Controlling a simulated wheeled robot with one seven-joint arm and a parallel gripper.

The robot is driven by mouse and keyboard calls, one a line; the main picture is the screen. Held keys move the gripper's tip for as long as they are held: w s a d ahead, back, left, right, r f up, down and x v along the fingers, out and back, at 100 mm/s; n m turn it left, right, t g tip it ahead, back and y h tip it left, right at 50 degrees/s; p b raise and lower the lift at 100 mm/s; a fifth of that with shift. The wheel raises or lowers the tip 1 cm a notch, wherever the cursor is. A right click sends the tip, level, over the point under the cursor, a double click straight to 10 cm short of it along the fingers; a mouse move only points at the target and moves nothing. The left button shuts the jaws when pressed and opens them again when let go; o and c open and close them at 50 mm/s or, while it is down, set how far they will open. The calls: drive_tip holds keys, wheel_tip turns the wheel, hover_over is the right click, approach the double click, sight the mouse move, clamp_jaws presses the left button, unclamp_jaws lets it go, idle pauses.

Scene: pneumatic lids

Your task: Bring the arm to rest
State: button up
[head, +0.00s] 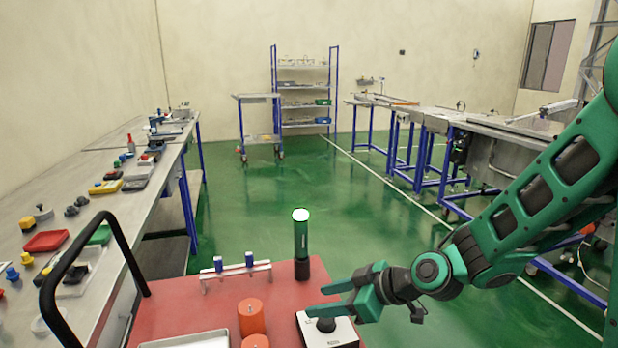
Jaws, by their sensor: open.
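My green arm comes in from the right side of the head view. My gripper (335,298) is open, with its two green fingers pointing left. It is over the right part of the red cart top (180,308), above or beside a white box with a dark knob (342,334). I cannot tell whether a finger touches the knob. No object shows held between the fingers.
A green cylinder (301,240) stands upright on the cart near my gripper. Orange cylinders (250,317), a rack with blue pieces (236,272) and a grey tray (188,341) share the cart. Benches line both sides.

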drive_tip(key=s+d+r+m+h, duration=0.3)
drive_tip(key=d+m, duration=0.1)
drive_tip(key=d, duration=0.5)
drive_tip(key=s+d+r+m+h, duration=0.2)
drive_tip(key=s+d+m+h, duration=0.15)
drive_tip(key=d, duration=0.45)
drive_tip(key=s+d+r+m+h, duration=0.25)
drive_tip(key=d+m, duration=0.25)
drive_tip(key=d, duration=0.4)
drive_tip(key=s+d+f+m+g, duration=0.1)
drive_tip(key=s+d+m+g, duration=0.1)
drive_tip(key=s+d, duration=0.3)
drive_tip(key=s+d+f+m+g, duration=0.1)
drive_tip(key=s+d+m+g, duration=0.2)
drive_tip(key=s+d, duration=0.3)
drive_tip(key=s+m, duration=0.1)
drive_tip(key=s, duration=0.4)
